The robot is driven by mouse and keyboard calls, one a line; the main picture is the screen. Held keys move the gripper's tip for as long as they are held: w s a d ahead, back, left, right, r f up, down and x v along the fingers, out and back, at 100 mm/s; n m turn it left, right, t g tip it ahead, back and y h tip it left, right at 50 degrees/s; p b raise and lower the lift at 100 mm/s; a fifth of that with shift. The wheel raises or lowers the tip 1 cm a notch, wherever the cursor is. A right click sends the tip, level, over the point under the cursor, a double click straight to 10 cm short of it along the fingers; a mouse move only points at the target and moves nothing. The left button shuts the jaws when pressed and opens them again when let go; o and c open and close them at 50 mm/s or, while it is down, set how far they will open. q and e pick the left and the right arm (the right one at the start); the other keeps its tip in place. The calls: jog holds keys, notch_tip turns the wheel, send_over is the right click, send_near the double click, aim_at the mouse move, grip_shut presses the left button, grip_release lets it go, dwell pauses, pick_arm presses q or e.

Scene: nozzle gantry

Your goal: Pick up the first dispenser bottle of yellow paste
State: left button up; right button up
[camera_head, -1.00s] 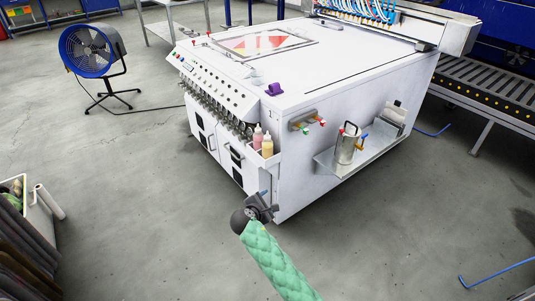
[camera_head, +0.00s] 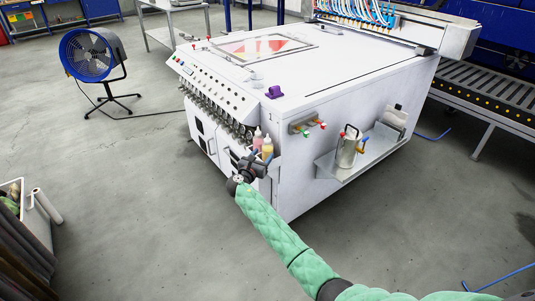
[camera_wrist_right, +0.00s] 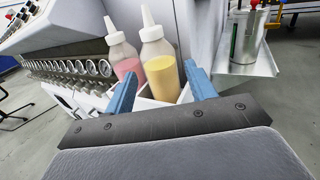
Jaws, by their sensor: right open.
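The bottle of yellow paste (camera_head: 267,148) stands upright in a small white holder on the machine's front corner. In the right wrist view the yellow bottle (camera_wrist_right: 160,75) has a white cone nozzle and a clear upper part. A bottle of pink paste (camera_head: 257,138) stands to its left; it also shows in the right wrist view (camera_wrist_right: 124,62). My right gripper (camera_head: 256,163) is just in front of the holder. Its blue fingers (camera_wrist_right: 162,92) are open, with the yellow bottle seen between them and the pink one close by the left finger. My left gripper is not in view.
The white holder (camera_wrist_right: 185,92) has a rim around the bottles. A metal shelf (camera_head: 335,170) with a steel pot (camera_head: 348,148) sticks out of the machine (camera_head: 300,185) to the right. Knobs and valves line the front. The floor in front is clear.

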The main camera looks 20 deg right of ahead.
aim_at(268, 142)
jog(key=x, duration=0.4)
jog(key=shift+w, duration=0.1)
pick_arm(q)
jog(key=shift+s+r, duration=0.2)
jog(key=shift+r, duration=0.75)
pick_arm(e)
jog(key=c, duration=0.5)
jog(key=shift+r, duration=0.15)
jog(key=shift+r, duration=0.3)
jog(key=r, duration=0.3)
jog(key=shift+s+d+r, duration=0.15)
jog(key=shift+s+r, duration=0.15)
jog(key=shift+s, duration=0.05)
jog(key=s+d+r, duration=0.4)
jog(key=s+r, duration=0.2)
jog(key=s, duration=0.4)
jog(key=shift+r, duration=0.3)
